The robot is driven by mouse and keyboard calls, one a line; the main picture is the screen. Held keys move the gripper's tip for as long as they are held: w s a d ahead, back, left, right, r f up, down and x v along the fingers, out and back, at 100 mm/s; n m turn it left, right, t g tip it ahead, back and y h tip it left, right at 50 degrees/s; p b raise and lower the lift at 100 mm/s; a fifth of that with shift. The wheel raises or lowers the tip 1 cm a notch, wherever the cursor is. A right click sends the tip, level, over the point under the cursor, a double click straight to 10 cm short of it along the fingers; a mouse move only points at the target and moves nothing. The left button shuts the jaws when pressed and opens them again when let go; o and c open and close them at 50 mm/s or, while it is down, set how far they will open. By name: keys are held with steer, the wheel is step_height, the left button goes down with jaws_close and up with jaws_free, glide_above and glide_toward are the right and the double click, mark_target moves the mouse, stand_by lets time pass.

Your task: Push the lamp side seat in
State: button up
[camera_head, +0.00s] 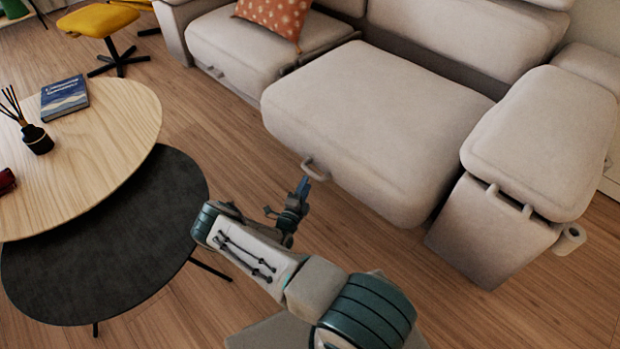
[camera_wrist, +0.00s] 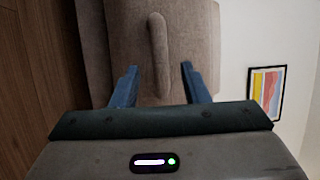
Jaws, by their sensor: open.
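The pulled-out sofa seat (camera_head: 365,115) is light beige and juts well forward of the seat to its left. I take it for the lamp side seat, though no lamp shows. Its front has a small beige handle (camera_head: 315,170). My gripper (camera_head: 287,199) is open, low in front of this seat and close to the handle. In the wrist view, the handle (camera_wrist: 158,50) stands upright in the picture ahead of the gap between my blue fingers (camera_wrist: 158,72). I cannot tell whether a finger touches it. Nothing is held.
The left seat (camera_head: 245,45) sits farther back, with an orange cushion (camera_head: 273,15). A sofa arm (camera_head: 540,135) stands right of the pulled-out seat. A wooden round table (camera_head: 100,130) and a dark lower one (camera_head: 130,250) stand left of my arm. Wood floor lies between.

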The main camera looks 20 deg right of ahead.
steer(key=x, duration=0.5)
steer(key=shift+r+b, duration=0.1)
steer(key=shift+b, duration=0.3)
jaws_close()
